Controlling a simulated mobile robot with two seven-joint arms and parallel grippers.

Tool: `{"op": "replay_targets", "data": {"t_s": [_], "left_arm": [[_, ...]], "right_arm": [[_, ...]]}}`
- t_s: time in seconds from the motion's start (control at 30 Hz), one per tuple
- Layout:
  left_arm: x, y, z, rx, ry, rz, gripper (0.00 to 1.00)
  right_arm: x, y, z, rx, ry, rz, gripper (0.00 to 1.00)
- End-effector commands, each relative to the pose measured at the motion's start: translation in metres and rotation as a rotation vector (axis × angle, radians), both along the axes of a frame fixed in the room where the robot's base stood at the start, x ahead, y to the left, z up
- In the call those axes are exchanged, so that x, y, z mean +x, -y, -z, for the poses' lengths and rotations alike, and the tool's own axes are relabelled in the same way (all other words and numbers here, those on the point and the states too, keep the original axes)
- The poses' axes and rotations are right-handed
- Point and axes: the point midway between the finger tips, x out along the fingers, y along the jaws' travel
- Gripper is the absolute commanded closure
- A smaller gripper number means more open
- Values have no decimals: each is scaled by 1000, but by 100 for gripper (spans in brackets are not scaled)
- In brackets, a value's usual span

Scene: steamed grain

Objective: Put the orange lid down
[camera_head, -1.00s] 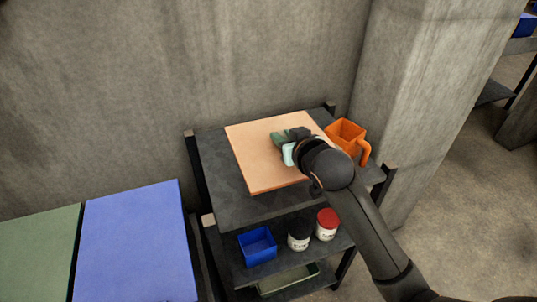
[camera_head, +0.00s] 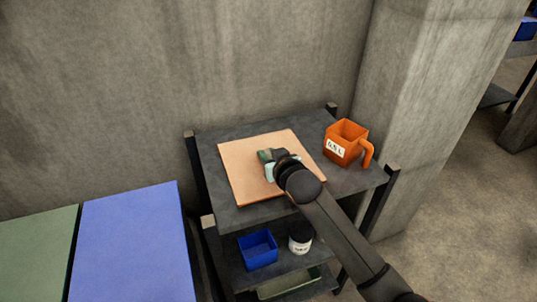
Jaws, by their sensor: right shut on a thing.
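The orange lid (camera_head: 252,182) is a flat, pale orange square over the left part of the grey shelf top (camera_head: 215,152). My right gripper (camera_head: 268,162) is over the middle of the lid, shut on it; the fingers and grip point are mostly hidden by my own wrist. The lid looks level and very close to the shelf top; I cannot tell whether it touches. My left gripper is not in view.
An orange measuring cup (camera_head: 343,142) stands right of the lid on the shelf top. A blue bin (camera_head: 258,250) and a dark-lidded jar (camera_head: 300,240) are on the shelf below. Blue (camera_head: 135,245) and green (camera_head: 38,250) panels lie at left. A concrete wall is behind.

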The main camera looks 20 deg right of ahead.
Motion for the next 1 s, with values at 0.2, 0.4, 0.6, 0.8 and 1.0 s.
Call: {"op": "replay_targets", "data": {"t_s": [0.2, 0.4, 0.6, 0.8, 1.0], "left_arm": [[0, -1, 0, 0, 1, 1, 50], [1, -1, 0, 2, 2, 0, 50], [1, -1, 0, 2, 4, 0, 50], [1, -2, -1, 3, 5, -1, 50], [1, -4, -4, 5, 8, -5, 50]], "right_arm": [[0, 0, 3, 0, 0, 1, 66], [0, 0, 3, 0, 0, 0, 44], [0, 0, 3, 0, 0, 0, 43], [-5, 0, -3, 0, 1, -1, 43], [-32, 1, -14, -1, 0, -1, 43]]}}
